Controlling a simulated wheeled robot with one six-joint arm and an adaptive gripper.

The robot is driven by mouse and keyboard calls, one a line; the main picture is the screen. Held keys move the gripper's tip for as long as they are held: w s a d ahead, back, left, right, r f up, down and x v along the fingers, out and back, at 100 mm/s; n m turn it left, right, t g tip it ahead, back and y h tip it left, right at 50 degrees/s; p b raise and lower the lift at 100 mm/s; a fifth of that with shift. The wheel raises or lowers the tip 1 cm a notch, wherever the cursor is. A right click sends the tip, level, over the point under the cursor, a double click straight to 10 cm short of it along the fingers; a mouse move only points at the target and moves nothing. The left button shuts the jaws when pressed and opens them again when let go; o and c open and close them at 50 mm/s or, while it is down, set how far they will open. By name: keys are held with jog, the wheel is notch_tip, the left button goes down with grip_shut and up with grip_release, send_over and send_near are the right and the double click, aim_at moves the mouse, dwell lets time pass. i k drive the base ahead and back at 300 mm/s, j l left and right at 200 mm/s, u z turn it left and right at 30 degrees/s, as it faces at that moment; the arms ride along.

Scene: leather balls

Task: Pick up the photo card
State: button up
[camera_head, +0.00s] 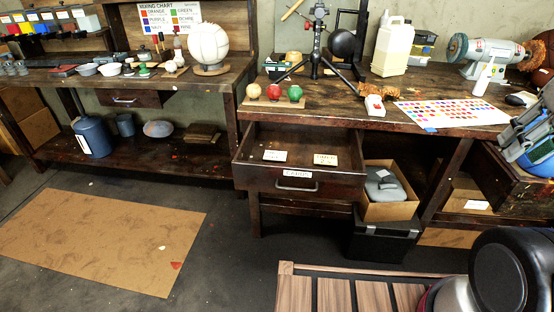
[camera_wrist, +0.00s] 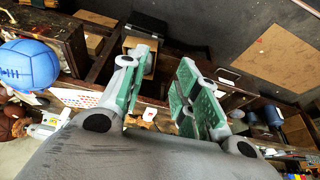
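An open drawer (camera_head: 297,180) labelled "CARDS" sticks out below the workbench. Two small cards lie in it: a white card (camera_head: 274,156) on the left and a pale yellow card (camera_head: 325,159) on the right. Their print is too small to read, so I cannot tell which is the photo card.
A blue ball (camera_wrist: 28,65) is beside my gripper. The bench holds three small balls on a board, a tripod (camera_head: 318,45), a white jug (camera_head: 391,45) and a colour chart (camera_head: 452,112).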

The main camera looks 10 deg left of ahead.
aim_at(275, 155)
jog(key=i+j, duration=0.2)
jog(key=j, duration=0.15)
jog(key=i+j, duration=0.15)
jog(key=j, duration=0.2)
jog(key=i+j, duration=0.2)
jog(key=j, duration=0.15)
jog(key=i+j, duration=0.15)
jog(key=j, duration=0.15)
jog(key=i+j, duration=0.2)
jog(key=j, duration=0.15)
jog(key=z, duration=0.05)
